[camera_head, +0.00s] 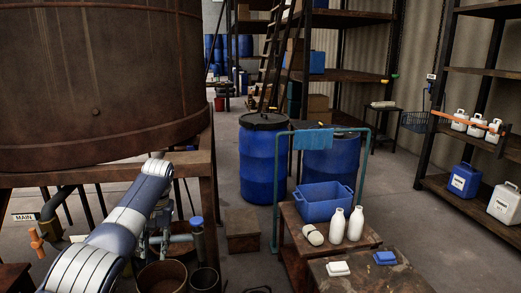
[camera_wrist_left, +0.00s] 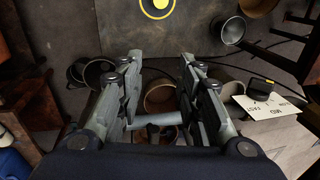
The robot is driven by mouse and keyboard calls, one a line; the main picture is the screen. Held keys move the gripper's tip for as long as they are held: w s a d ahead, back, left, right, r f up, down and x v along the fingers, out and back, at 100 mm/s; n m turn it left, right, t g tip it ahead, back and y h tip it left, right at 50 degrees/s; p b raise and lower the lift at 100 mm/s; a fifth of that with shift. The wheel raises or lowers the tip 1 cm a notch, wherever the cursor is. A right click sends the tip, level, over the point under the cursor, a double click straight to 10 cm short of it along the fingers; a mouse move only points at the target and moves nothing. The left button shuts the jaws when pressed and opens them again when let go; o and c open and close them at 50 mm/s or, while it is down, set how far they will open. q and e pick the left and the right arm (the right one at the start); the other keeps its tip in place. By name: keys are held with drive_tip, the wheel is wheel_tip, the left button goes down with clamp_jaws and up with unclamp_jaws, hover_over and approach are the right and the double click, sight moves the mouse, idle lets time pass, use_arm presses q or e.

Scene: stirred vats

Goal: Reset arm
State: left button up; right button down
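My left arm comes in from the lower left in the head view. Its left gripper (camera_head: 150,243) hangs below the wrist, in front of the stand of the big brown vat (camera_head: 95,75). In the left wrist view the left gripper (camera_wrist_left: 160,60) has its two fingers wide apart. A short light grey bar (camera_wrist_left: 153,119) shows between the fingers. I cannot tell whether it touches them. Beyond the fingers are the floor and several open pots. My right gripper is in neither view.
Brown buckets (camera_head: 162,277) stand below the left gripper. A pipe with a blue cap (camera_head: 196,221) is close to its right. A "MAIN" sign and an orange valve handle (camera_head: 37,242) are at left. A blue crate (camera_head: 324,202) and white bottles (camera_head: 337,226) stand on a table.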

use_arm(q)
drive_tip(key=s+d+f+m, duration=0.1)
drive_tip(key=s+d+f, duration=0.15)
drive_tip(key=f, duration=0.35)
drive_tip(key=s+d+f+m+t+h, duration=0.1)
drive_tip(key=s+d+f, duration=0.1)
drive_tip(key=s+f, duration=0.35)
drive_tip(key=s+d+f+m, duration=0.1)
drive_tip(key=d+f, duration=0.2)
drive_tip(key=f, duration=0.4)
drive_tip(key=s+d+f+t+h, duration=0.15)
drive_tip(key=s+f, duration=0.45)
drive_tip(key=s, duration=0.7)
drive_tip(key=s+r+t, duration=0.1)
drive_tip(key=s+r, duration=0.3)
drive_tip(key=s, duration=0.7)
drive_tip(key=s+r, duration=0.3)
drive_tip(key=s, duration=0.7)
wheel_tip(320, 180, down, 27)
drive_tip(key=s+g, duration=0.1)
drive_tip(key=s, duration=0.1)
drive_tip(key=s+a+f+g, duration=0.1)
drive_tip(key=s+a+f, duration=0.1)
drive_tip(key=s+f, duration=1.3)
drive_tip(key=shift+s+a+f+m, duration=0.25)
drive_tip(key=shift+s+m, duration=0.15)
drive_tip(key=shift+s, duration=0.5)
